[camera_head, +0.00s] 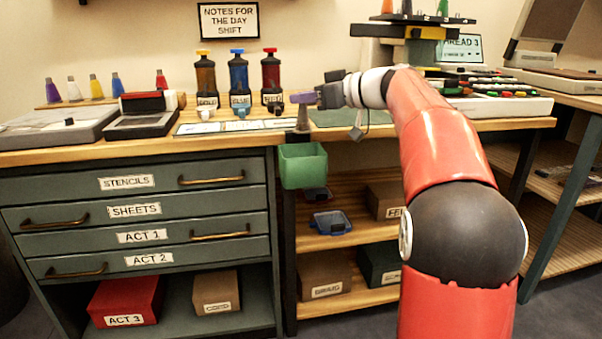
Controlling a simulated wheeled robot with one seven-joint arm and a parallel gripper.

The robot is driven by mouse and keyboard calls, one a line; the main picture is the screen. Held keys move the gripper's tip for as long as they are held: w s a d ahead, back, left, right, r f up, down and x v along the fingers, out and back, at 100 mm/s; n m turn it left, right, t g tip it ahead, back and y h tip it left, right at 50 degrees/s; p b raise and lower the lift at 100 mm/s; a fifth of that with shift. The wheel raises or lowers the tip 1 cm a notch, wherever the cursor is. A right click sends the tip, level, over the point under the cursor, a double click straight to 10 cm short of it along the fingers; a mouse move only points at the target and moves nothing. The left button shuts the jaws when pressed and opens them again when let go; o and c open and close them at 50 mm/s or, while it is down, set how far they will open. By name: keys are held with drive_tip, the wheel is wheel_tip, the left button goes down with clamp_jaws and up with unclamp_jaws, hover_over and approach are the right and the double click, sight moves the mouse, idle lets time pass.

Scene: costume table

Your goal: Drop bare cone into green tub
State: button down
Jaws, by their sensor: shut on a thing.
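The green tub (303,167) hangs at the front edge of the table, just right of the drawer unit, with its open top facing up. A bare grey-brown cone (303,120) is upright above the tub, narrow end up, its base near the tub's back rim in the picture. My gripper (303,98) reaches in from the right and is shut on the cone's top. The fingertips look purplish and are small in view. I cannot tell the exact gap between cone and tub, and the tub's inside is mostly hidden.
Yellow, blue and red bottles (238,83) stand behind on the table. A rack of coloured cones (94,88) is at the left. A green mat (350,118) lies right of the tub. Open shelves (345,240) with boxes are below.

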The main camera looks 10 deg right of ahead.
sight(307, 112)
wheel_tip(307, 112, down, 3)
drive_tip(key=shift+f+b, duration=0.15)
drive_tip(key=shift+b, duration=0.7)
drive_tip(key=c, duration=1.3)
unclamp_jaws()
drive_tip(key=v, duration=0.8)
drive_tip(key=shift+a, duration=0.1)
